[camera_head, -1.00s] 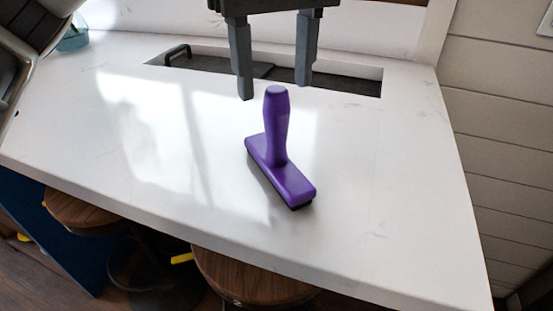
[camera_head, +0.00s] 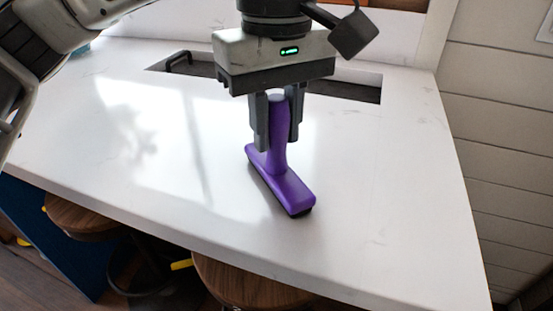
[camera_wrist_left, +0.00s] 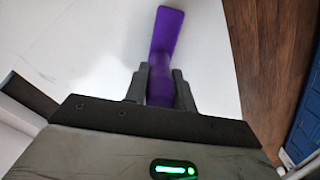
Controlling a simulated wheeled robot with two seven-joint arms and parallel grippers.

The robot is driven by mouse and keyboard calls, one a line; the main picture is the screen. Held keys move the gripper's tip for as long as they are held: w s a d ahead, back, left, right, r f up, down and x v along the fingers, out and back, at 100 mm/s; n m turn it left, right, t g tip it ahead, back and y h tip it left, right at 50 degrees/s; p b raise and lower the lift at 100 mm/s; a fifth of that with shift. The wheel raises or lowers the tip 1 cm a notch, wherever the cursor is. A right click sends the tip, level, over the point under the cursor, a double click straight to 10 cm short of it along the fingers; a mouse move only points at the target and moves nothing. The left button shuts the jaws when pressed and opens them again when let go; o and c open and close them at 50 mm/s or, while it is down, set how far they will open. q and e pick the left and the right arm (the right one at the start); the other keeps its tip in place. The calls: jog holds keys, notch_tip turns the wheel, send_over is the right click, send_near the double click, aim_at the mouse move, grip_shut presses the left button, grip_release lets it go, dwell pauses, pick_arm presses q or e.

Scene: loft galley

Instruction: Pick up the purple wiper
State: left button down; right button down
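The purple wiper (camera_head: 289,190) stands on the white counter with its handle up and its long base flat. My left gripper (camera_head: 278,145) comes down over it from above. Its two fingers are closed in on either side of the handle and appear to touch it. In the left wrist view the wiper (camera_wrist_left: 166,35) shows between the fingertips (camera_wrist_left: 157,75), its base reaching out ahead. Part of the handle is hidden by the fingers. My right gripper is not in view.
The white counter (camera_head: 390,200) is clear around the wiper. A dark recessed sink (camera_head: 345,90) with a black handle lies behind it. Wooden stools (camera_head: 245,285) stand below the front edge. A panelled wall (camera_head: 500,150) is at the right.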

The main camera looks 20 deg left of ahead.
aim_at(277, 97)
pick_arm(q)
jog(key=shift+r, duration=0.45)
notch_tip(277, 97, up, 2)
jog(key=shift+r, duration=0.25)
jog(key=s+d+r, duration=0.3)
jog(key=s+r, duration=0.6)
jog(key=s, duration=0.4)
jog(key=shift+s+d+r+b, duration=0.15)
jog(key=shift+s+r+b, duration=0.15)
jog(key=shift+s, duration=0.05)
jog(key=c, duration=1.9)
grip_release()
jog(key=shift+c, duration=0.6)
